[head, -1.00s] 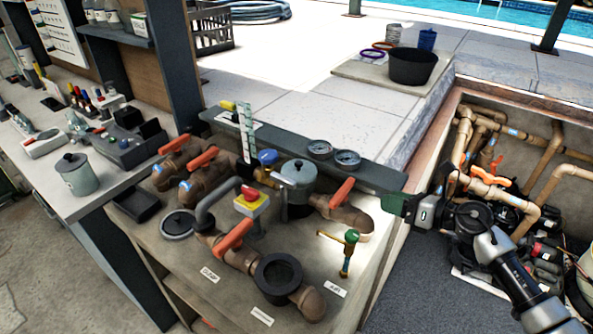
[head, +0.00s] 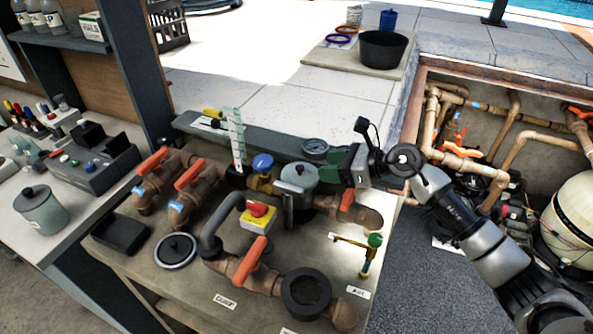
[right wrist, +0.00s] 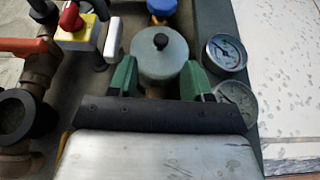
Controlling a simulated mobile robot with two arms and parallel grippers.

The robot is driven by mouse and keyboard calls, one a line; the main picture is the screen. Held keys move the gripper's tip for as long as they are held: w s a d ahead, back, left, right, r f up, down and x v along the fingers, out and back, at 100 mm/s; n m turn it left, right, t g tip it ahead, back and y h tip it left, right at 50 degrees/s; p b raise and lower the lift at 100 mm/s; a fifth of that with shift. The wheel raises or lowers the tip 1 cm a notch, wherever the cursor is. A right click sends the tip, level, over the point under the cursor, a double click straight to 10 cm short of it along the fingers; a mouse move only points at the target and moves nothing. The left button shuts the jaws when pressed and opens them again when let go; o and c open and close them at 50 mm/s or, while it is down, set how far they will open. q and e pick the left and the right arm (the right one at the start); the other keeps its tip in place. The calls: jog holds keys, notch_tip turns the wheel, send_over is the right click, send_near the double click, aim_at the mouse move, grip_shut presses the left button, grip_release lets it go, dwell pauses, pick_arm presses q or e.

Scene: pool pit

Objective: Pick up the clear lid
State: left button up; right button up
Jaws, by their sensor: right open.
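The clear lid (head: 299,175) is a round, pale grey-green cover with a dark knob. It sits on a pot among the pipes on the bench, and it also shows in the right wrist view (right wrist: 160,58). My right gripper (head: 335,168) is just right of the lid in the head view. In the right wrist view its green fingers (right wrist: 158,80) are apart and empty, with the lid beyond and between them. I cannot tell whether they touch it. The pot below the lid is mostly hidden. My left gripper is not in view.
Pressure gauges (right wrist: 226,53) stand close beside the lid. A red button on a yellow box (head: 258,216), a blue-topped valve (head: 263,163) and an orange-handled valve (head: 347,201) crowd around it.

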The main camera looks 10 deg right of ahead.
aim_at(299, 166)
jog(key=p+x, duration=0.2)
jog(key=x, duration=0.3)
jog(key=shift+w+a+p, duration=0.3)
jog(key=shift+a+p, duration=0.05)
jog(key=shift+w+a+f, duration=0.3)
jog(key=shift+a+f, duration=0.05)
jog(key=shift+a, duration=0.05)
grip_shut()
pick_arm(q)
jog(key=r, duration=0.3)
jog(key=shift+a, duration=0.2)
pick_arm(e)
jog(key=shift+r, duration=0.1)
